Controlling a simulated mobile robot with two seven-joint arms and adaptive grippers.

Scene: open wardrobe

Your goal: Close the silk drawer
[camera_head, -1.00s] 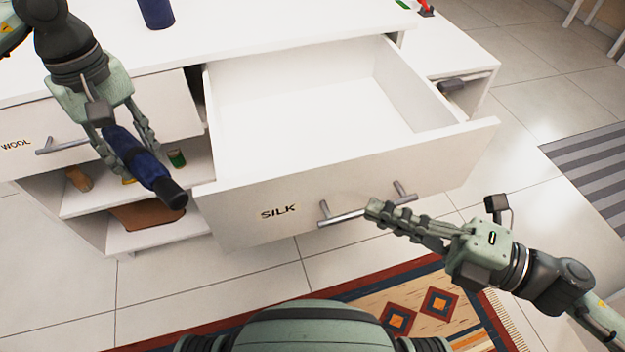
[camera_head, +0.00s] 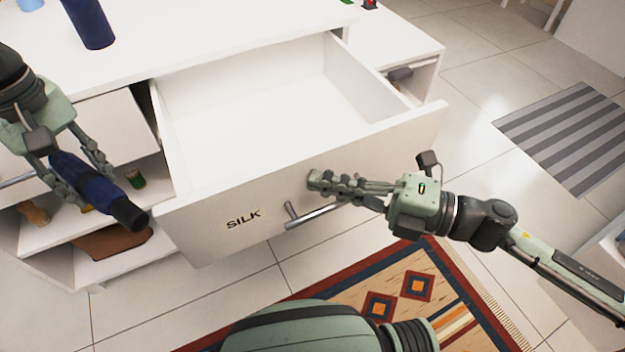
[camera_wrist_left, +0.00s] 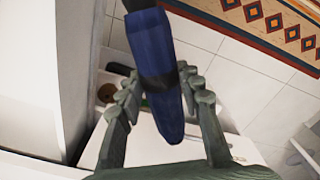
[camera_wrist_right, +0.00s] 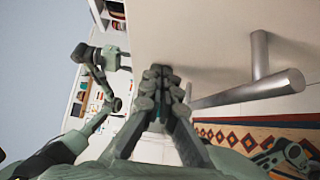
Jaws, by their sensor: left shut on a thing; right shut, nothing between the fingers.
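The silk drawer (camera_head: 375,135) is pulled far out of the white cabinet and looks empty. Its front carries the label SILK (camera_head: 243,219) and a metal bar handle (camera_head: 312,215), which also shows large in the right wrist view (camera_wrist_right: 255,90). My right gripper (camera_head: 318,182) is shut and empty, its fingertips at the drawer front just above the handle; I cannot tell whether they touch. My left gripper (camera_head: 88,180) is shut on a dark blue bottle with a black end (camera_head: 85,180), left of the drawer. The bottle fills the middle of the left wrist view (camera_wrist_left: 155,60).
Another blue bottle (camera_head: 88,22) stands on the cabinet top (camera_head: 190,38). Open shelves (camera_head: 60,232) below hold several small items. A patterned rug (camera_head: 400,300) lies in front, and a striped mat (camera_head: 570,135) lies at right on the tiled floor.

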